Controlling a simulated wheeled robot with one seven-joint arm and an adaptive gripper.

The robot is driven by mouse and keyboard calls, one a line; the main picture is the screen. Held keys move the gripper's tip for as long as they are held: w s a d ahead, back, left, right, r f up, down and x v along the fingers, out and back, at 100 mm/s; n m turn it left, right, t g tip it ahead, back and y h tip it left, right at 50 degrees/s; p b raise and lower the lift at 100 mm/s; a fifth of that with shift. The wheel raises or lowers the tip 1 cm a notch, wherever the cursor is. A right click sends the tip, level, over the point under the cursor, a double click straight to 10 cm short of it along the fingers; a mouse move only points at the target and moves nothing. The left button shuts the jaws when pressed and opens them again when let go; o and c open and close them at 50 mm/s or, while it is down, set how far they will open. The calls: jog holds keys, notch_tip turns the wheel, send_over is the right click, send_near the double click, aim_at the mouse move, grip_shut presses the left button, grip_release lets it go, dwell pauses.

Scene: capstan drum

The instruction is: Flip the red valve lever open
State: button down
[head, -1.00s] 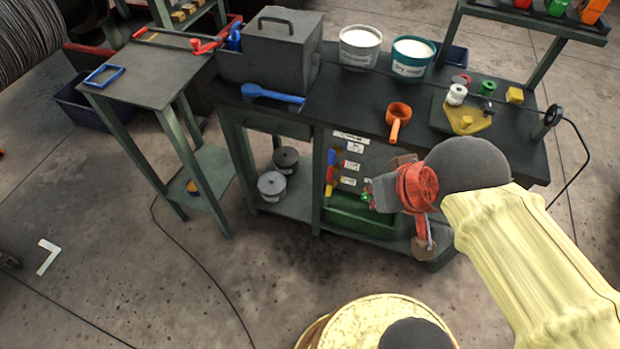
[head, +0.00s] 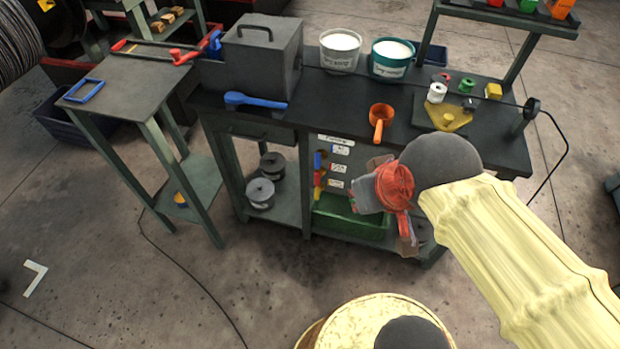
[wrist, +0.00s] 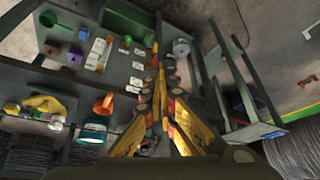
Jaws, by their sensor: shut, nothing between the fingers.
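A column of small coloured levers stands at the left of a labelled panel (head: 340,165) under the dark workbench. The red lever (head: 319,180) is a small patch there in the head view; its exact angle is too small to tell. My gripper (wrist: 158,62) is shut and empty in the wrist view, with its fingertips over the panel area. In the head view my wrist is in front of the panel's right side, right of the levers, and hides part of it. In the wrist view the fingers cover part of the panel, and I cannot make out the red lever.
A green bin (head: 345,217) sits below the panel. Grey pots (head: 260,192) stand on the lower shelf. A side table (head: 130,90) is at left. The floor in front is mostly clear.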

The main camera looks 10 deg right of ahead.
jog(key=w+a+f+n+g+y+p, duration=0.1)
jog(key=w+a+f+n+g+p, duration=0.15)
jog(key=w+a+f, duration=0.7)
jog(key=w+a+f+n+g+y+p, duration=0.1)
jog(key=w+a+f+g, duration=0.15)
jog(key=a+f, duration=1.3)
jog(key=w+a+f+t+h+p, duration=0.1)
jog(key=w+f+t, duration=0.15)
jog(key=f, duration=0.65)
jog(key=w+a+f+n+t+h, duration=0.15)
jog(key=w+f, duration=0.25)
jog(key=f, duration=0.4)
jog(key=w+a+f+t+p, duration=0.1)
jog(key=w+f, duration=0.2)
jog(key=f, duration=0.6)
jog(key=w+d+r+n+t+h, duration=0.1)
jog(key=w+d+t+h, duration=0.5)
jog(key=d, duration=0.4)
jog(key=d+r+n+h, duration=0.1)
jog(key=d+r+h, duration=0.1)
jog(key=r, duration=0.4)
jog(key=d+r+n+t+h, duration=0.1)
jog(key=d+r+h, duration=0.1)
jog(key=r+h, duration=0.2)
notch_tip(320, 180, up, 3)
jog(key=shift+w+d+r+n+t, duration=0.1)
jog(key=shift+w+d+n+t, duration=0.2)
jog(key=shift+w+d+n, duration=0.1)
